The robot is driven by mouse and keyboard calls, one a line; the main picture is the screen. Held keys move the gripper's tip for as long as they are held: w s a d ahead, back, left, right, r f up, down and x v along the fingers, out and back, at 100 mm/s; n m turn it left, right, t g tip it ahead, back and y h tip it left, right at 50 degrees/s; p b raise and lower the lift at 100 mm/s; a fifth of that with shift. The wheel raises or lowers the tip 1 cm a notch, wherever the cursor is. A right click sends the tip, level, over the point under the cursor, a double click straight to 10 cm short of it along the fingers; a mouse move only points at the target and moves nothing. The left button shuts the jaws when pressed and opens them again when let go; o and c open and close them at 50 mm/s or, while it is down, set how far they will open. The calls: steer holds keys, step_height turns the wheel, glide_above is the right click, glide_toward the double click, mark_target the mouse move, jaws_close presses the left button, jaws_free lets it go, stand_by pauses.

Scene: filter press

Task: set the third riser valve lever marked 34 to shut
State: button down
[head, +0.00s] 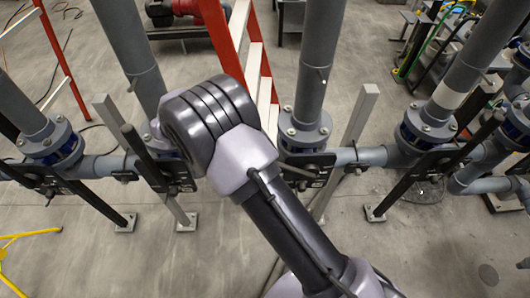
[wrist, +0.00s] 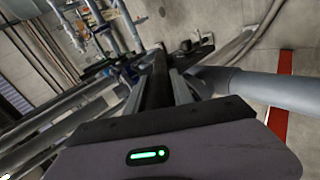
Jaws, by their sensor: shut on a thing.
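A row of grey risers with blue-bodied valves and black levers stands across the head view. The third riser from the left (head: 316,60) has a black valve plate (head: 305,162) at its base; my arm hides most of what lies left of and below it. I cannot read the number 34 in either view. In the wrist view my gripper (wrist: 160,80) is shut on a long black lever (wrist: 157,88), which runs away from the palm between the fingers. The head view does not show my gripper; my own arm covers it.
A lever on the second riser (head: 142,148) slants up left, close to my arm. Another lever (head: 395,192) slants down left at the right riser. Grey posts (head: 360,115) and a red ladder frame (head: 240,35) stand nearby. The front floor (head: 430,255) is clear.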

steer(key=shift+a+f+h, duration=0.4)
steer(key=shift+f+h, duration=0.1)
steer(key=shift+f, duration=0.2)
steer(key=c, duration=1.1)
jaws_free()
steer(key=shift+d, duration=0.1)
steer(key=shift+r, duration=0.1)
steer(key=r, duration=0.3)
steer(key=shift+s+r, duration=0.2)
steer(key=s+d+b, duration=0.1)
steer(key=s, duration=0.4)
steer(key=s+d+r+b, duration=0.1)
steer(key=s+d, duration=0.1)
steer(key=s, duration=0.3)
steer(key=s+d+b, duration=0.1)
steer(key=s+d, duration=0.1)
steer(key=s, duration=0.2)
steer(key=shift+s+r, duration=0.2)
steer(key=shift+s, duration=0.2)
